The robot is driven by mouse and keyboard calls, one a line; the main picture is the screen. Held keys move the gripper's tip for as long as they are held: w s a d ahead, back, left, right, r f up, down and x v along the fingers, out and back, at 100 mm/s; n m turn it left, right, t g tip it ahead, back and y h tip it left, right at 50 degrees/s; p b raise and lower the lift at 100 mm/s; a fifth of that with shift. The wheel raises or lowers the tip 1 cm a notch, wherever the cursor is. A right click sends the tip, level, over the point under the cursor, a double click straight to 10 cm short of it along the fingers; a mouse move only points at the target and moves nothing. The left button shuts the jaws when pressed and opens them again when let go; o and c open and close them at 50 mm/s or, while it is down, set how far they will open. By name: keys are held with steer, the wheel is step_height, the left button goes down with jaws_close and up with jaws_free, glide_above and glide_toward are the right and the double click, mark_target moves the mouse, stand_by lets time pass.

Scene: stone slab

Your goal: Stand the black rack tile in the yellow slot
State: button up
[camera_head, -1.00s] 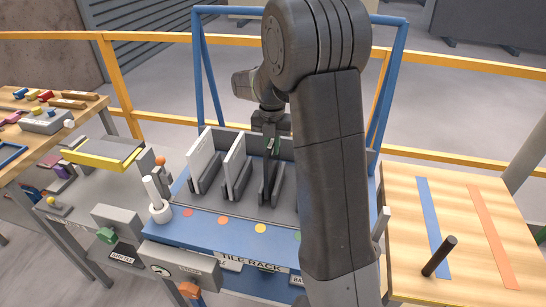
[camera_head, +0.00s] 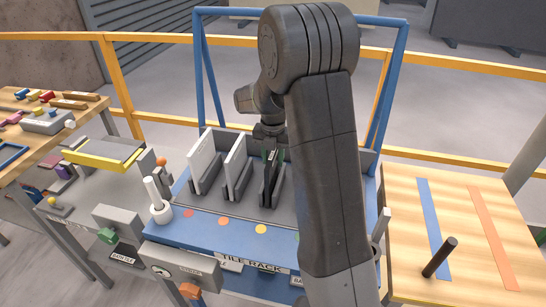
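The blue tile rack (camera_head: 222,221) stands in the middle, with slots marked by coloured dots. The yellow dot (camera_head: 260,229) marks the third visible slot (camera_head: 266,193) from the left. A dark upright plate that looks like the black rack tile (camera_head: 275,165) shows at this slot, beneath my gripper (camera_head: 270,153). My gripper points down over the back of the slot, with its fingers at the plate's upper part. The fingers are small and dark, and I cannot tell whether they grip the plate. How deep the plate sits is unclear.
White tiles (camera_head: 201,158) and (camera_head: 235,160) stand in the two left slots. My arm hides the rack's right part. A white cylinder in a round holder (camera_head: 160,213) is at the rack's left. A wooden table (camera_head: 400,205) with a dark peg (camera_head: 440,257) lies right.

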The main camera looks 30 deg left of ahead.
steer(key=shift+r, duration=0.1)
step_height(320, 180, up, 12)
stand_by(0.5)
stand_by(0.4)
